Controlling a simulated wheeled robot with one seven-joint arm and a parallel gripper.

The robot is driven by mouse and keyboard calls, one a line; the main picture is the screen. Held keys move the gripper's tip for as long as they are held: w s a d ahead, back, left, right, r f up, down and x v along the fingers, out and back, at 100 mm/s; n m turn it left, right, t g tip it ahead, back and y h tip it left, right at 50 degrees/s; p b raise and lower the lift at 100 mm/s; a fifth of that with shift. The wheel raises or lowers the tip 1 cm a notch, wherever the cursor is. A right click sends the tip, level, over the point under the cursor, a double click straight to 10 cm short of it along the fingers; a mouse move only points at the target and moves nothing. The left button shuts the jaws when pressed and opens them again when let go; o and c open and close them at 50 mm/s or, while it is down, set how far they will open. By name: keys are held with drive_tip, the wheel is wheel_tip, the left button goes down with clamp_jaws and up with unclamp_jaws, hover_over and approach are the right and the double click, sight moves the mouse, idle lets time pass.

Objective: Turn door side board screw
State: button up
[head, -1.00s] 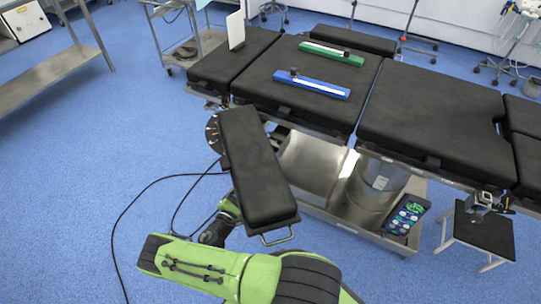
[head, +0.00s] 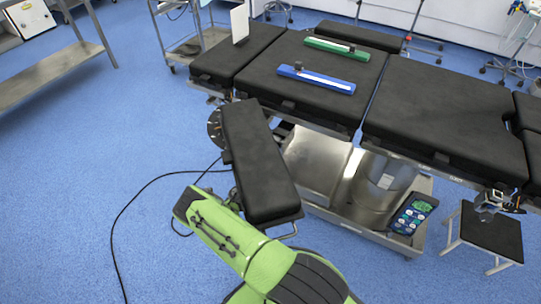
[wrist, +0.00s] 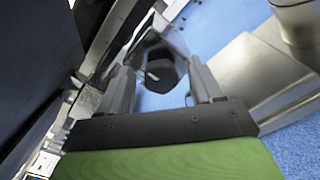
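The side board (head: 258,160) is a long black padded board that angles out from the near side of the operating table (head: 430,110). In the wrist view a dark, rounded knob (wrist: 160,66), which looks like the board's screw, sits beyond my fingertips. My gripper (wrist: 160,80) is open, with one grey finger on each side of the knob in the picture. Gaps show between knob and fingers; I cannot tell how deep it sits between them. In the head view my gripper and the knob are hidden by the board and my arm.
A blue bar (head: 316,79) and a green bar (head: 337,49) lie on the table pads. A handset (head: 413,214) rests on the metal base. A small step stool (head: 487,232) stands right. A black cable (head: 117,225) runs over the open floor at left.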

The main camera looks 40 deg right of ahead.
drive_tip(key=c, duration=1)
drive_tip(key=shift+c, duration=0.2)
drive_tip(key=shift+w+a+f+n+p, duration=0.1)
drive_tip(key=shift+n+p, duration=0.35)
drive_tip(key=shift+n, duration=4.9)
drive_tip(key=shift+w+f+n+p, duration=0.15)
drive_tip(key=shift+n+p, duration=0.3)
drive_tip(key=shift+n, duration=4.95)
drive_tip(key=shift+s+a+f+n+p, duration=0.1)
drive_tip(key=shift+n+p, duration=0.35)
drive_tip(key=shift+n, duration=4.9)
